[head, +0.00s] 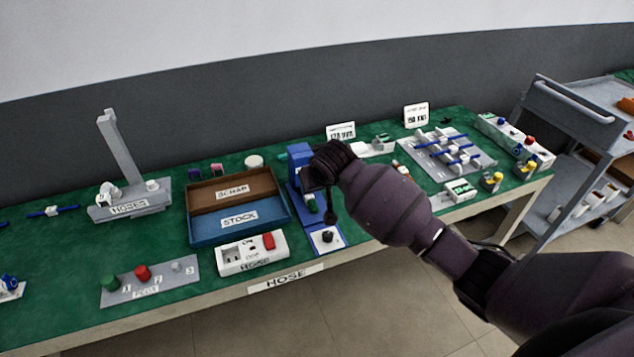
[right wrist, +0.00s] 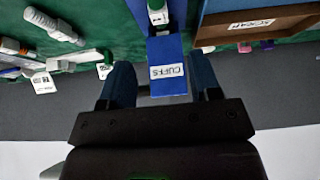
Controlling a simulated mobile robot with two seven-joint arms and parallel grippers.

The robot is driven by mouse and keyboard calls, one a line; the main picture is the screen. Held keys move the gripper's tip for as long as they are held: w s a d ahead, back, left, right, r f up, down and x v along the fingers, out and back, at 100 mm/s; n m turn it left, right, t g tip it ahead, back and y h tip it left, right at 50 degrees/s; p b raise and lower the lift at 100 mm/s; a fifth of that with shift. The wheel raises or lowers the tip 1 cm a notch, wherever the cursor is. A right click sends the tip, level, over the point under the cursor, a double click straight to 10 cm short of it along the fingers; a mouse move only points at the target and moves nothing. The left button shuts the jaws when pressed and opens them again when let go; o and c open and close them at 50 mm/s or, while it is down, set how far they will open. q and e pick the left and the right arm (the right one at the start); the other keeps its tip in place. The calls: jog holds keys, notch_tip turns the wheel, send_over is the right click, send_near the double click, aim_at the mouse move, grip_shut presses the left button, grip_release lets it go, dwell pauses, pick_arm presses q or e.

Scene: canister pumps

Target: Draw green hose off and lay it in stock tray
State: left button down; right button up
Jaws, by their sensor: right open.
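My right gripper (head: 322,198) reaches over the blue stand (head: 292,190) in the middle of the bench. In the right wrist view its open fingers (right wrist: 161,66) stand on either side of the blue block labelled CUFFS (right wrist: 167,52), with nothing seen gripped. A green piece with a white band (right wrist: 157,12) sits on the stand beyond the block; it also shows in the head view (head: 312,206), partly hidden by my gripper. I cannot tell whether it is the green hose. The blue STOCK tray (head: 205,239) stands left of the stand, its floor looking empty. My left gripper is not in view.
The brown SCRAP tray (head: 262,180) adjoins the stock tray's back. A white switch box with a red button (head: 252,262) stands in front. A grey rack with blue rods (head: 445,160) and a trolley (head: 570,120) are right.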

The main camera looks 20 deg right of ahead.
aim_at(310, 197)
jog(key=b+x, duration=0.2)
jog(key=x, duration=0.7)
jog(key=shift+f+b, duration=0.4)
jog(key=shift+w+f, duration=0.2)
jog(key=shift+f, duration=0.05)
jog(key=shift+w+f, duration=0.2)
jog(key=c, duration=1)
jog(key=shift+s, duration=0.1)
jog(key=shift+s+r+p, duration=0.1)
jog(key=shift+s+p, duration=0.3)
